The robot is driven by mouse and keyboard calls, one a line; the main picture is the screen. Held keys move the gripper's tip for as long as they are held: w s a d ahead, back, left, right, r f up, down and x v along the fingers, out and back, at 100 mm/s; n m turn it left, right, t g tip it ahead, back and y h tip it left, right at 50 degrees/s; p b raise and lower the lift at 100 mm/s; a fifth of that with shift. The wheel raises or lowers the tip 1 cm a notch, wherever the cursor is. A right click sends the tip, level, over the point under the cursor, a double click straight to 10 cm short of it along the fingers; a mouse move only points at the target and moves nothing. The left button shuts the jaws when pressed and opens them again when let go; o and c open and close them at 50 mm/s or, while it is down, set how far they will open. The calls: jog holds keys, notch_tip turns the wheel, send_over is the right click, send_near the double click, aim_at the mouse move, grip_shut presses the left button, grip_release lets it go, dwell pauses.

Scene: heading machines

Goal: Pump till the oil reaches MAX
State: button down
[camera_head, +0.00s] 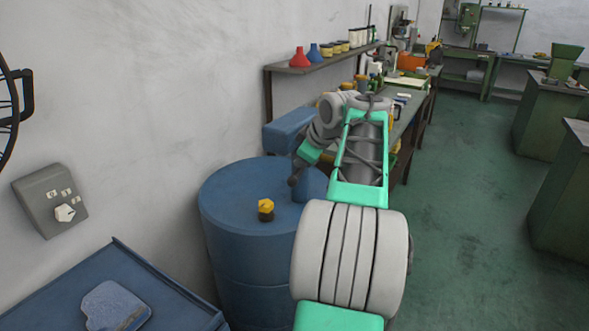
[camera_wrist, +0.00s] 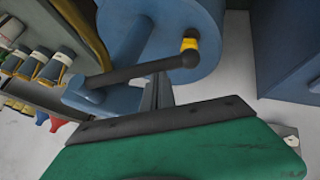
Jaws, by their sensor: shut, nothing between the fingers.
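A blue drum (camera_head: 235,245) stands by the wall, with a yellow-topped cap (camera_head: 266,208) on its lid. A blue pump body (camera_head: 287,130) rises behind it, partly hidden by my arm. In the wrist view, a dark pump lever (camera_wrist: 135,72) with a rounded end runs across the drum (camera_wrist: 205,25); the yellow cap (camera_wrist: 190,44) shows beyond that end. My gripper (camera_wrist: 158,92) is shut and empty, its fingers close to the middle of the lever. I cannot tell whether they touch it. No oil level or MAX mark can be made out.
A grey switch box (camera_head: 50,200) is on the wall at left, above a blue cabinet (camera_head: 150,285). A shelf (camera_head: 320,63) with bottles and funnels and a cluttered bench stand behind the drum. Green floor (camera_head: 470,200) is open to the right.

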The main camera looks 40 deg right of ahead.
jog(key=shift+d+f+b, duration=0.15)
jog(key=shift+f+b, duration=0.25)
jog(key=shift+f, duration=0.4)
jog(key=shift+r, duration=0.15)
jog(key=a+r, duration=0.1)
jog(key=r+p, duration=0.1)
jog(key=a+r+p, duration=0.1)
jog(key=r, duration=0.1)
jog(key=shift+w+a+r, duration=0.1)
jog(key=shift+w+a, duration=0.05)
jog(key=shift+a, duration=0.15)
jog(key=s+f+v, duration=0.1)
jog(key=v, duration=0.8)
jog(key=shift+a+p, duration=0.35)
jog(key=shift+p, duration=0.05)
jog(key=shift+r, duration=0.1)
